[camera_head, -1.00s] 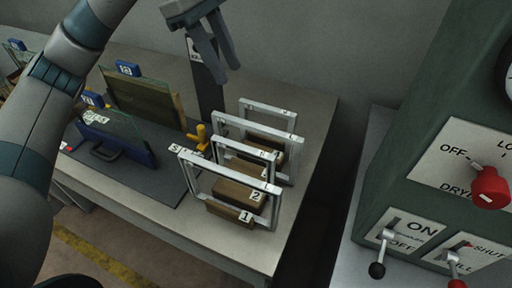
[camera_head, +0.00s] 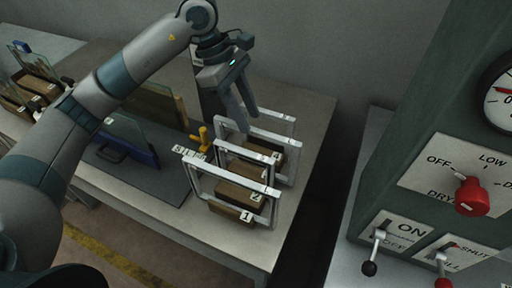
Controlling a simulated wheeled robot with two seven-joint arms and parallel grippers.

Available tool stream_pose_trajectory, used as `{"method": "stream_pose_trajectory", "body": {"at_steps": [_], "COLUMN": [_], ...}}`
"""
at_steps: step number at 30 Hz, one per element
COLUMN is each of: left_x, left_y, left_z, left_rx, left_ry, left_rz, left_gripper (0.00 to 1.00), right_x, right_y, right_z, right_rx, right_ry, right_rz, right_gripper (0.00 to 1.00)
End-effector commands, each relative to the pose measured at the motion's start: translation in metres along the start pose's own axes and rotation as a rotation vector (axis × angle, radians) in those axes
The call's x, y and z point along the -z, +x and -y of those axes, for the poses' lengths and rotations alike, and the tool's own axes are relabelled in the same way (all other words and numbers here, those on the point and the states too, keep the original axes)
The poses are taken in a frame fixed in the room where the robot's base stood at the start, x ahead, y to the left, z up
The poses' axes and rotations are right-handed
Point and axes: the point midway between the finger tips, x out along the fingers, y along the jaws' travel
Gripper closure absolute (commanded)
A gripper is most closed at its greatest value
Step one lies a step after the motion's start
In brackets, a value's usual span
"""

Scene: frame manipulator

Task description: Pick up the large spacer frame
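Several pale metal spacer frames stand upright in a row on the table, near numbered wooden blocks. The front frame (camera_head: 235,180) is nearest the camera. Behind it are a smaller-looking frame (camera_head: 248,158), a wide frame (camera_head: 282,136) and the rear frame (camera_head: 276,114). Their size markings are too small to read, so I cannot tell which is the large one. My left gripper (camera_head: 248,122) points down with its fingers apart, its tips close to the wide frame's top bar. I cannot tell whether they touch or straddle it. My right gripper is not in view.
A green control cabinet (camera_head: 430,100) with a red knob (camera_head: 472,196) and levers stands right, across a dark gap from the table.

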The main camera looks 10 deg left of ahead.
Motion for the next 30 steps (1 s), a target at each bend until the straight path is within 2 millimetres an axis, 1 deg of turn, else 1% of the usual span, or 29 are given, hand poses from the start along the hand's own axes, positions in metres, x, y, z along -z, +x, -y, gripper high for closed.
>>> {"method": "stream_pose_trajectory", "body": {"at_steps": [1,5,14,19,26,30], "left_x": [-0.001,-0.001,0.000,-0.002,-0.004,-0.003], "left_y": [0.003,0.008,0.009,0.014,0.036,0.053], "left_z": [0.000,0.000,0.000,0.001,0.002,0.002], "left_rx": [0.001,0.000,0.000,0.002,0.003,0.002], "left_ry": [0.000,0.001,0.001,0.000,0.000,-0.002], "left_rz": [0.000,0.001,0.000,0.001,0.002,0.001], "left_gripper": [0.66,0.66,0.66,0.66,0.66,0.66], "right_x": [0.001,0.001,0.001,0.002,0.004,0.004], "right_y": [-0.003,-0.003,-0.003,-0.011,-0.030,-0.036], "right_z": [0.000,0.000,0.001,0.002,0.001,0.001], "right_rx": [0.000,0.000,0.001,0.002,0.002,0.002], "right_ry": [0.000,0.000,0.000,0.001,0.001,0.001], "right_rz": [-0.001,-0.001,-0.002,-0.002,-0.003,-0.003], "right_gripper": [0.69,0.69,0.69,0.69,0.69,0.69]}}
